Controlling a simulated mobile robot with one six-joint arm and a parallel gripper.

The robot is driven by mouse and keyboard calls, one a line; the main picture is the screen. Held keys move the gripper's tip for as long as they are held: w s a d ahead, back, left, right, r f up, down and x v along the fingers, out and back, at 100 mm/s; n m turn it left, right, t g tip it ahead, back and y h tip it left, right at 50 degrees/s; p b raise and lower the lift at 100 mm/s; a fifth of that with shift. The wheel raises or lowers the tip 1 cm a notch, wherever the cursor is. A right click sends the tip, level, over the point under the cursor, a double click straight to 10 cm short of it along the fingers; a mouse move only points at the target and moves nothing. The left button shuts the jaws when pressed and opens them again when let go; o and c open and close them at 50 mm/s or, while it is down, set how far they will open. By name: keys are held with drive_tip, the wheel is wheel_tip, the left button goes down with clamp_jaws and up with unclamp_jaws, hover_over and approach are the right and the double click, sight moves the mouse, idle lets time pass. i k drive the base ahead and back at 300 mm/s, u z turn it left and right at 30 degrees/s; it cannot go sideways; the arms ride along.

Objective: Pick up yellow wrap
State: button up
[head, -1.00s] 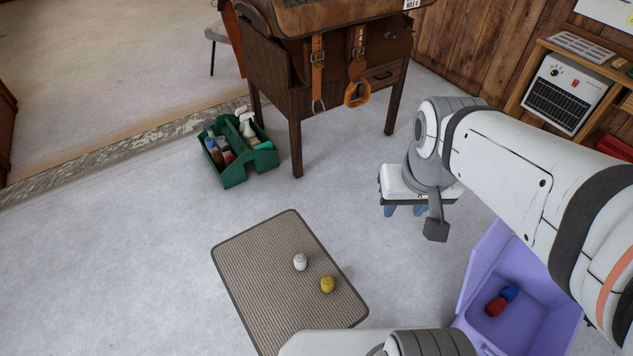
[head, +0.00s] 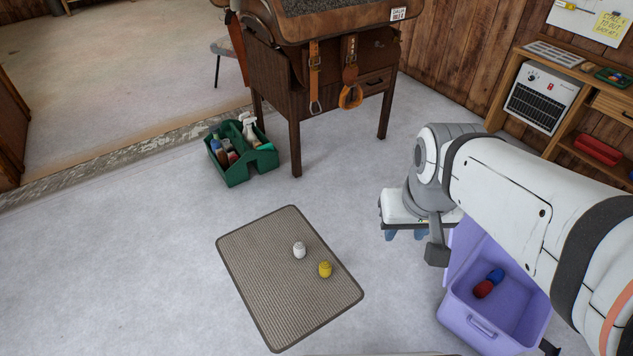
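The yellow wrap (head: 325,270) is a small roll on the right part of a grey-brown woven mat (head: 262,293) on the floor. A white wrap (head: 299,250) stands just behind it and to its left, a small gap apart. My gripper (head: 404,232) is in the right half of the head view, above the floor and to the right of the mat, well apart from both wraps. Its blue fingertips show only partly below the white wrist, so I cannot tell how far apart they are.
A purple bin (head: 467,320) with a red roll (head: 483,289) and a blue roll (head: 496,275) stands right of the mat, partly behind my arm. A green caddy (head: 236,175) of bottles stands by a wooden desk (head: 272,91). The floor left of the mat is clear.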

sight(326, 268)
drive_tip(key=z, duration=0.15)
drive_tip(key=i, duration=0.9)
drive_tip(key=u, duration=0.1)
